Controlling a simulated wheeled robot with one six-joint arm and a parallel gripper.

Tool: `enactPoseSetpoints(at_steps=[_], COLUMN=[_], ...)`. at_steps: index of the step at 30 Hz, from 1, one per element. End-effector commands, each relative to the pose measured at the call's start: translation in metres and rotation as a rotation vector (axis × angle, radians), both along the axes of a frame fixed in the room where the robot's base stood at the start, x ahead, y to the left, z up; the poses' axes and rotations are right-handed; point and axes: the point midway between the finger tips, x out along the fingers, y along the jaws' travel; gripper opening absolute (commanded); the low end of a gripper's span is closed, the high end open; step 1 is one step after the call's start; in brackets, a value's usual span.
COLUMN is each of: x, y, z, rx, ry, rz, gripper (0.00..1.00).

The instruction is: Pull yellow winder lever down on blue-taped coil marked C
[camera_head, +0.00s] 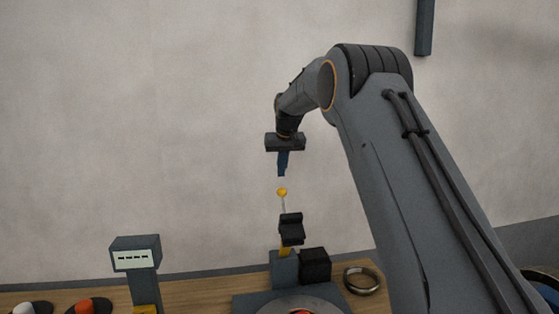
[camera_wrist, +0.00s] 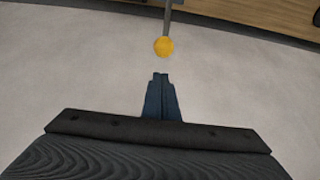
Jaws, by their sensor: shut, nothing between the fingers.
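The winder lever has a yellow ball knob (camera_head: 282,192) on a thin rod that stands upright above a dark block (camera_head: 291,229) on the winder (camera_head: 284,269). My gripper (camera_head: 282,174) points down with its fingers together, a little above the knob and apart from it. In the wrist view the knob (camera_wrist: 163,46) lies just beyond the closed blue fingertips (camera_wrist: 160,75), with a gap between. No blue-taped coil or letter C can be made out; only part of a round coil-like top (camera_head: 300,307) shows at the bottom edge.
A wooden bench (camera_head: 200,294) carries a small display (camera_head: 135,256) reading dashes, an orange-red button (camera_head: 86,306) and a metal ring (camera_head: 362,280). A black box (camera_head: 315,265) stands beside the winder. The wall behind is bare around the gripper.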

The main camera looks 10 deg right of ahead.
Motion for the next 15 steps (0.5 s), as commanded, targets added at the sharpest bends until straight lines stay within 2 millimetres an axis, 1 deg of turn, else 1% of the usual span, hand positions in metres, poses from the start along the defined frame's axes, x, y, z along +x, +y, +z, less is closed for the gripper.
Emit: enactPoseSetpoints(at_steps=[1,3,6,8,11,15], x=[0.011,0.022,0.030,0.033,0.034,0.034], y=[0.000,0.000,0.001,0.001,0.001,0.001], z=[0.006,0.013,0.019,0.019,0.016,0.001], rx=[0.000,0.000,0.000,0.000,0.000,0.000], ry=[-0.010,-0.022,-0.031,-0.033,-0.035,-0.033], rz=[0.000,0.000,0.001,0.001,0.001,0.001], gripper=[0.00,0.00,0.00,0.00,0.00,0.00])
